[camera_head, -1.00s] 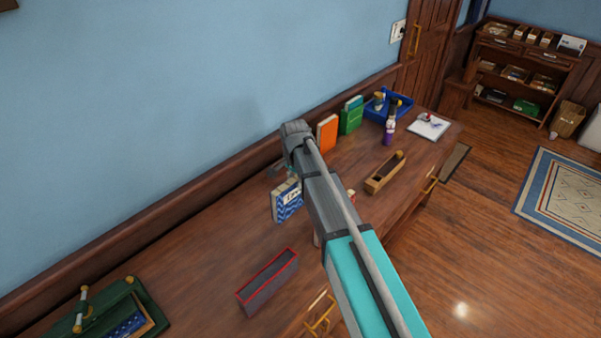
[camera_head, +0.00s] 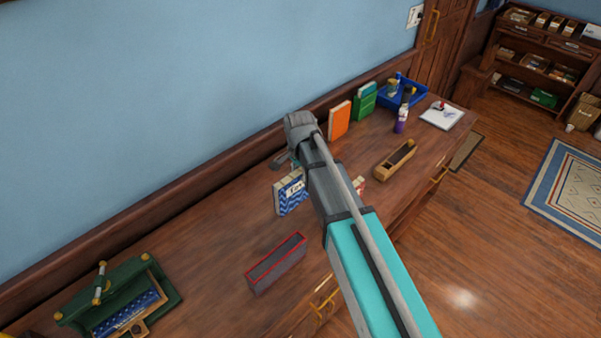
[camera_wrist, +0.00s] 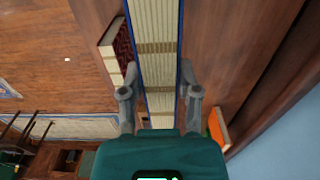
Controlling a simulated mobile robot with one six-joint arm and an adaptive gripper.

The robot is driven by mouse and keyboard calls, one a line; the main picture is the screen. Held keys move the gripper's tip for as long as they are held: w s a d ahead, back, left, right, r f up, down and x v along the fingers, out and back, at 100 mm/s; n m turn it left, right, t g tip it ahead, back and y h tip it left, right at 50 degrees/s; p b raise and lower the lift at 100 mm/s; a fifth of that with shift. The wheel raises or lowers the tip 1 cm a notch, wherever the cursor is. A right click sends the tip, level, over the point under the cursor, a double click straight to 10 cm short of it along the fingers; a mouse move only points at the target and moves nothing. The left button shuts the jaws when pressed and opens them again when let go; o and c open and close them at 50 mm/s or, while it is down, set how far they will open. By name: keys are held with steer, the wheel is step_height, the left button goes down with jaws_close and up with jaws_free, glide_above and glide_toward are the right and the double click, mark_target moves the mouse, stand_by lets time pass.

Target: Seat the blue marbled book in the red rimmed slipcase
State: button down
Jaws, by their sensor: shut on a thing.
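The blue marbled book (camera_head: 291,194) stands roughly upright with a white label on its cover. In the wrist view its long pale side with tan bands (camera_wrist: 155,25) lies between my fingers. My gripper (camera_wrist: 158,78) is shut on it; in the head view my arm hides most of the fingers. Whether the book's lower edge touches the desk cannot be told. The red rimmed slipcase (camera_head: 262,281) is a dark grey box on the desk, below and slightly left of the book in the head view. Its open top faces up and looks empty.
An orange book (camera_head: 339,121) and a green book (camera_head: 363,107) stand near the wall. A green stand (camera_head: 165,290) is at lower left. Bare desk surrounds the slipcase.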

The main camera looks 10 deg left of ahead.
steer(key=shift+r, duration=0.1)
steer(key=shift+r+p, duration=1.1)
steer(key=shift+p, duration=0.05)
steer(key=shift+w, duration=0.1)
